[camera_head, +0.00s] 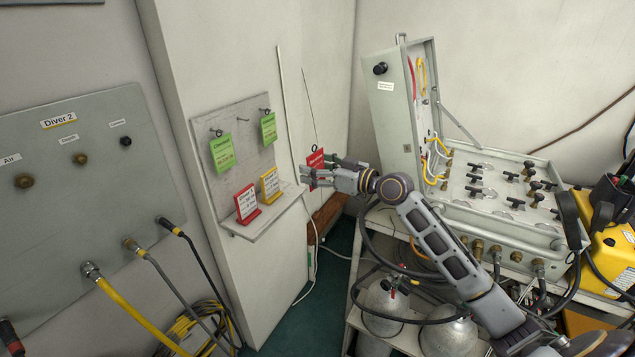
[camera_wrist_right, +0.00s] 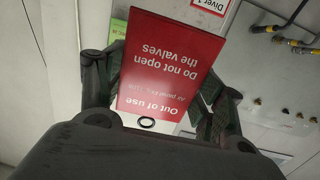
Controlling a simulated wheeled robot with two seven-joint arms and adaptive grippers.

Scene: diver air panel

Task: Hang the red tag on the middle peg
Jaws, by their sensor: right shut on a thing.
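A red tag (camera_head: 316,163) is held in my right gripper (camera_head: 318,178), to the right of the grey peg board (camera_head: 243,145) and apart from it. In the right wrist view the red tag (camera_wrist_right: 168,62) is between the fingers and reads "Out of use, Do not open the valves", upside down in the picture. A small black ring (camera_wrist_right: 147,123) shows by its text end. The middle peg (camera_head: 241,119) is bare. Green tags hang on the left peg (camera_head: 222,152) and the right peg (camera_head: 268,129). My left gripper is not in view.
A small shelf (camera_head: 258,222) below the board holds another red tag (camera_head: 247,203) and a yellow tag (camera_head: 270,185). An open valve case (camera_head: 400,118) stands to the right. The Diver 2 panel (camera_head: 75,200) with hoses is at left.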

